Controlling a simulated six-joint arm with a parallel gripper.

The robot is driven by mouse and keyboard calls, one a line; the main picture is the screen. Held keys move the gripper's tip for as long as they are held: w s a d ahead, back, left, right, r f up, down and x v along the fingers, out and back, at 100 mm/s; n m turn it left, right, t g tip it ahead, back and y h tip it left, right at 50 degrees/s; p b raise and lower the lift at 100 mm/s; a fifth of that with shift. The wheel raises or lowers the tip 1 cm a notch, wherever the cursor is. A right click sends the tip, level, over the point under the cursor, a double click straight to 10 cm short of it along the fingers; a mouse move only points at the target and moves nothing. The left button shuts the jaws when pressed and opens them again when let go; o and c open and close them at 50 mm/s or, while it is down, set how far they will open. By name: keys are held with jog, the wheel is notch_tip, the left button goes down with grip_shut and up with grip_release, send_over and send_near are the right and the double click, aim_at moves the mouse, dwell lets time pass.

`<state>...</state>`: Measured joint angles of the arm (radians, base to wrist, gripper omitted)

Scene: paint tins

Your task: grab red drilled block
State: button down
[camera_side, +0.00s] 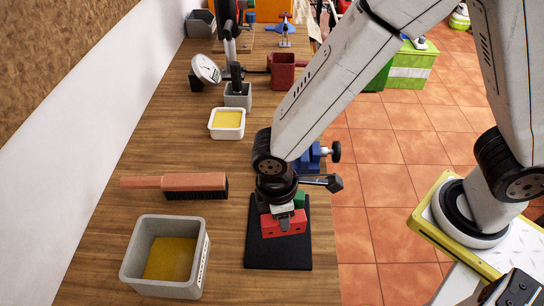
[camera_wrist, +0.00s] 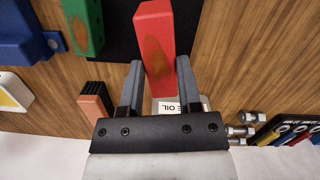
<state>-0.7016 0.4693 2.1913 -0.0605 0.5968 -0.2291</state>
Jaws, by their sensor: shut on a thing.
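The red drilled block (camera_side: 270,229) is over the black mat (camera_side: 277,257) in the side view. My gripper (camera_side: 284,214) reaches down onto it from above. In the wrist view the red block (camera_wrist: 155,30) sits between the two fingers of my gripper (camera_wrist: 158,70), with a brown patch on its face. The fingers are shut on it near its end. I cannot tell whether the block touches the mat. The block's drilled holes are barely visible in the side view.
A green block (camera_side: 299,200) is close behind the red one; it also shows in the wrist view (camera_wrist: 84,25). A blue vise (camera_side: 308,157) stands beyond. A brush (camera_side: 175,184) and a grey bin (camera_side: 192,282) lie left. Bare wooden bench separates these from the mat.

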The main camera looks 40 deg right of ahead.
jog(key=shift+r, duration=1.75)
jog(key=shift+d, duration=0.1)
